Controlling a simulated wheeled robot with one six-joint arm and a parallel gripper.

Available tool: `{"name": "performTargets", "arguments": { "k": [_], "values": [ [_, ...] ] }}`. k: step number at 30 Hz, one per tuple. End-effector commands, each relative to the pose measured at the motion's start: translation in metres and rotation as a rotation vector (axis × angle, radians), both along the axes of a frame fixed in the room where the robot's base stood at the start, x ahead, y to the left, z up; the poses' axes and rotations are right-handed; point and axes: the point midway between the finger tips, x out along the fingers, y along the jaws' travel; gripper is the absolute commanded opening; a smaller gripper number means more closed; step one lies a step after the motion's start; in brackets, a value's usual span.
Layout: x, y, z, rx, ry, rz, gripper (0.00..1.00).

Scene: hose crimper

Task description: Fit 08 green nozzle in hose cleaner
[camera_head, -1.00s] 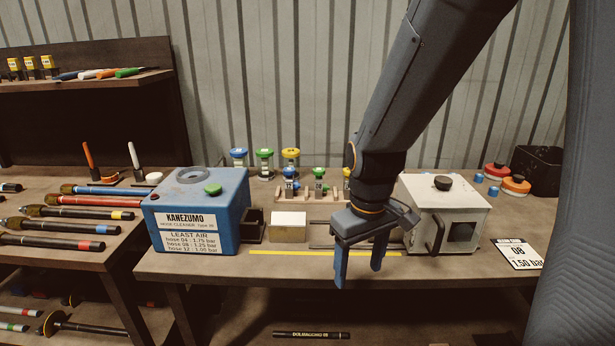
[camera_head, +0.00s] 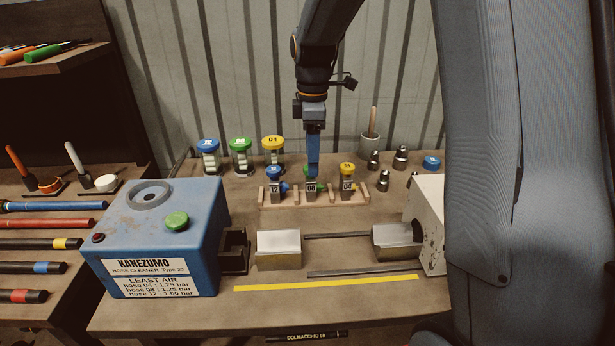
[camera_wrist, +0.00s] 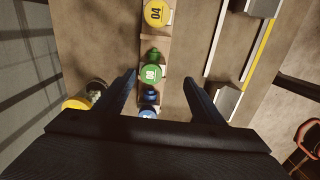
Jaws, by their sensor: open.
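The 08 green nozzle (camera_head: 310,188) stands upright in the middle slot of a wooden rack, mostly covered by my gripper in the head view. In the wrist view its green top marked 08 (camera_wrist: 151,74) lies between the two fingers, nearer the left one. My gripper (camera_head: 313,174) is open, points down, and is just above or around the nozzle; the exact height is unclear. The fingers also show in the wrist view (camera_wrist: 159,79). The blue hose cleaner (camera_head: 160,240) stands at the left of the table, with a round grey ring (camera_head: 150,195) and a green knob (camera_head: 177,220) on top.
The blue 12 nozzle (camera_head: 274,180) and yellow 04 nozzle (camera_head: 347,180) flank it closely in the rack (camera_head: 327,201). Capped jars (camera_head: 240,155) stand behind. Metal blocks (camera_head: 279,250) and a pale machine (camera_head: 430,215) stand in front and right.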

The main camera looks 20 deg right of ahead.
Motion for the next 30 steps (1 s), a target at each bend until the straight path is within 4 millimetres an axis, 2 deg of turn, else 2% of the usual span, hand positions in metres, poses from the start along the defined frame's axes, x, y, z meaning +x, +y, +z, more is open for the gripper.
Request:
{"name": "performTargets", "arguments": {
  "k": [3, 20, 30],
  "values": [
    [0.005, 0.001, 0.002, 0.0, 0.001, 0.034, 0.62],
    [0.009, 0.003, -0.024, 0.0, 0.003, 0.031, 0.62],
    [0.008, -0.001, -0.056, 0.0, 0.004, 0.028, 0.62]
  ]
}}
